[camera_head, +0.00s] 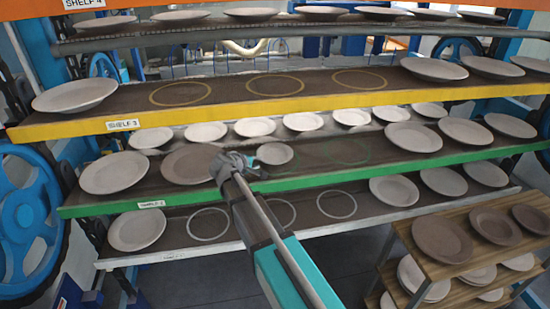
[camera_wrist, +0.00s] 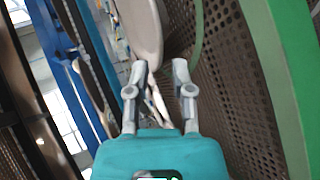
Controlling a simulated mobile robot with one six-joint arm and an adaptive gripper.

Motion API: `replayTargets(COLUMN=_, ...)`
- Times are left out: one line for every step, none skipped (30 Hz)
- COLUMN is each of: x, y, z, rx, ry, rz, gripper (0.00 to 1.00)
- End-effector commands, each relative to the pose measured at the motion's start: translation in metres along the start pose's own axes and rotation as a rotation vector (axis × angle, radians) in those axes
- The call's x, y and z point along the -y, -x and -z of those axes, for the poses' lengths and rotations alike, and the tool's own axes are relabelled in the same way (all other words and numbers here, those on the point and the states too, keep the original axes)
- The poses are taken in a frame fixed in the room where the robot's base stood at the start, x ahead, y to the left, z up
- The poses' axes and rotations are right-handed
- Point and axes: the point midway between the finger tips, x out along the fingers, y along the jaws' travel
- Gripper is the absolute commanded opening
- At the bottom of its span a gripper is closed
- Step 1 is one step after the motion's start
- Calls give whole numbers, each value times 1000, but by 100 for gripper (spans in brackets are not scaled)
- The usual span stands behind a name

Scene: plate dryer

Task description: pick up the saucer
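A small pale saucer (camera_head: 275,153) lies on the green-edged shelf (camera_head: 300,178), just right of my gripper (camera_head: 235,163). My gripper is over that shelf and overlaps the right edge of a brown plate (camera_head: 188,165) in the head view. In the wrist view a pale disc (camera_wrist: 145,30), which seems to be the saucer, shows ahead of the fingertips, cut off by the top edge. There my gripper (camera_wrist: 160,68) has its two fingers apart with nothing held between them. I cannot tell whether the left fingertip touches the disc.
Pale plates (camera_head: 115,173) stand left and right on this shelf. Green rings right of the saucer are bare. The yellow-edged shelf (camera_head: 280,105) hangs above, the grey shelf (camera_head: 320,228) lies below. A wooden rack (camera_head: 465,265) with plates stands lower right.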

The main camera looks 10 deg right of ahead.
Motion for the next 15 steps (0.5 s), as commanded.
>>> replayTargets(x=0, y=0, z=0, rx=0, ry=0, rz=0, gripper=30)
replayTargets(x=0, y=0, z=0, rx=0, ry=0, rz=0, gripper=30)
replayTargets(x=0, y=-1, z=0, rx=1, ry=0, rz=0, gripper=30)
replayTargets(x=0, y=-2, z=0, rx=1, ry=0, rz=0, gripper=30)
replayTargets(x=0, y=-3, z=-1, rx=1, ry=-1, rz=0, gripper=30)
replayTargets(x=1, y=-5, z=-1, rx=1, ry=-1, rz=0, gripper=30)
replayTargets(x=1, y=-7, z=-1, rx=1, ry=-1, rz=0, gripper=30)
replayTargets(x=1, y=-9, z=-1, rx=2, ry=-1, rz=0, gripper=30)
replayTargets(x=2, y=-13, z=-2, rx=2, ry=-2, rz=0, gripper=30)
replayTargets(x=2, y=-17, z=-3, rx=3, ry=-2, rz=0, gripper=30)
replayTargets(x=2, y=-20, z=-3, rx=3, ry=-2, rz=0, gripper=30)
replayTargets(x=2, y=-25, z=-4, rx=3, ry=-2, rz=0, gripper=30)
replayTargets(x=2, y=-29, z=-4, rx=3, ry=-2, rz=0, gripper=30)
replayTargets(x=2, y=-32, z=-5, rx=2, ry=-2, rz=0, gripper=30)
replayTargets(x=2, y=-37, z=-5, rx=2, ry=-1, rz=0, gripper=30)
